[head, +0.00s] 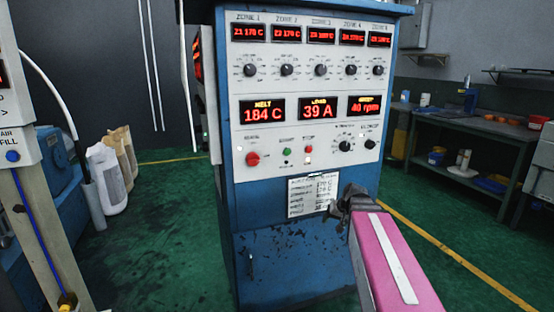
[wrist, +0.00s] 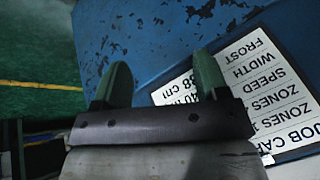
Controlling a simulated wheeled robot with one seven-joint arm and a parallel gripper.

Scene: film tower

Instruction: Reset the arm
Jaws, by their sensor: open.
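My gripper (head: 343,202) is in front of the lower part of a blue control cabinet (head: 275,250) in the head view, just right of a white job card (head: 312,195). My pink arm link reaches it from the lower right. In the wrist view my gripper's two green fingers (wrist: 158,82) stand apart with nothing between them. The job card (wrist: 270,95) lies behind and right of the right finger, and that finger covers part of it. The worn blue cabinet face (wrist: 150,35) fills the upper part. I cannot tell whether a finger touches the cabinet.
The cabinet's panel (head: 305,95) carries red displays, knobs and buttons above my gripper. A workbench (head: 480,135) with several items stands at the right. White and tan sacks (head: 107,178) stand at the left. Green floor (head: 165,230) is open left of the cabinet.

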